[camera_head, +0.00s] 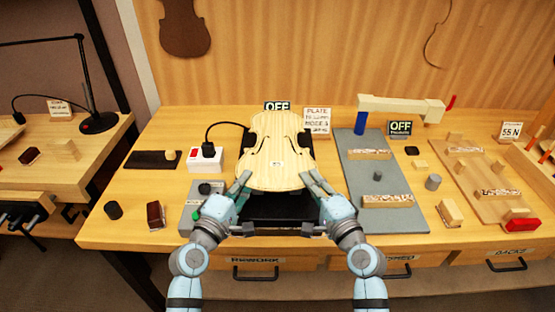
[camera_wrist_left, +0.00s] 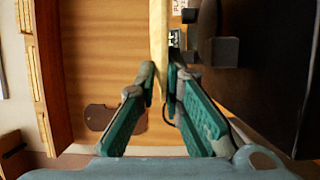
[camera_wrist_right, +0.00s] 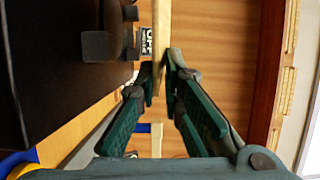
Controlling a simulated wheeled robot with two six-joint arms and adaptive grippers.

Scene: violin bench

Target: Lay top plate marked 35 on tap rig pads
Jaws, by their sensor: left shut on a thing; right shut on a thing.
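The pale violin top plate (camera_head: 272,140) with two dark f-holes and a small marked label is in the middle of the head view. The label is too small to read. My left gripper (camera_head: 238,186) is shut on its near left edge; the plate's thin edge (camera_wrist_left: 158,45) shows between the fingers in the left wrist view. My right gripper (camera_head: 314,184) is shut on its near right edge, and the edge (camera_wrist_right: 161,40) shows in the right wrist view. The plate is held above a black rig (camera_head: 270,212), which it partly covers.
A grey board (camera_head: 358,150) with padded blocks lies to the right, and a wooden board (camera_head: 490,185) beyond it. A white power box (camera_head: 204,160) with a plug stands left. An OFF sign (camera_head: 276,106) and a placard (camera_head: 317,120) stand behind the plate.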

